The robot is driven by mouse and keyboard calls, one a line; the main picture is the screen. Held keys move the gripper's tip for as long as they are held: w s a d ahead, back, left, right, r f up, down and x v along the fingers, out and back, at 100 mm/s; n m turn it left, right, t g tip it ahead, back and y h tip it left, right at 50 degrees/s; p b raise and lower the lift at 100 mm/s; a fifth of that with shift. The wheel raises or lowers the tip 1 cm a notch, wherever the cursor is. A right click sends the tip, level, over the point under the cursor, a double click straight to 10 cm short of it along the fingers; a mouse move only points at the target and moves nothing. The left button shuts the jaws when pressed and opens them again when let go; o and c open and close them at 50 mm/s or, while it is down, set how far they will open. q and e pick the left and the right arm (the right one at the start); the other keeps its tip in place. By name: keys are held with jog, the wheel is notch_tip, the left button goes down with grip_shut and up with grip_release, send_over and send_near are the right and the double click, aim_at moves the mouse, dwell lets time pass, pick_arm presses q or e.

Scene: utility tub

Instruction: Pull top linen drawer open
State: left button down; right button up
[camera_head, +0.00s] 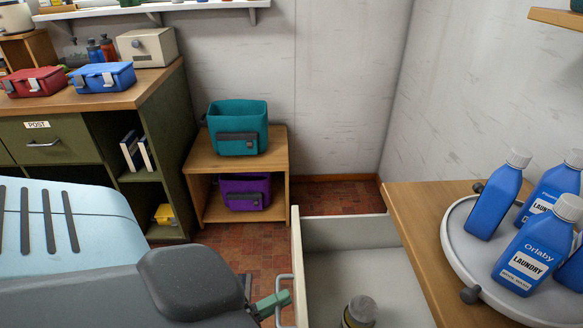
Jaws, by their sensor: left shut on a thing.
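A drawer (365,280) under the right-hand wooden counter is pulled out, showing its pale inside. I take it to be the top linen drawer; no label shows. Its narrow wooden front (297,250) is seen edge-on and carries a metal bar handle (280,279). My left gripper (277,302), with greenish fingers, is shut on this handle from the left side. The lower part of the grip is cut off by the picture's bottom edge. A jar or bottle with a dark grey top (360,311) stands inside the drawer. My right gripper is not in view.
The wooden counter (420,205) holds a round tray (455,245) with several blue laundry bottles (529,254). A low wooden shelf (277,165) holds a teal bin (238,116) and a purple bin (233,200). A green cabinet (170,100) stands left. Tiled floor (225,240) lies between.

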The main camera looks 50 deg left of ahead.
pick_arm(q)
jog(key=shift+s+a, duration=0.1)
dwell(0.3)
jog(key=c, duration=1.8)
grip_release()
jog(key=shift+o, duration=0.2)
jog(key=b+v, duration=0.1)
jog(key=v, duration=0.7)
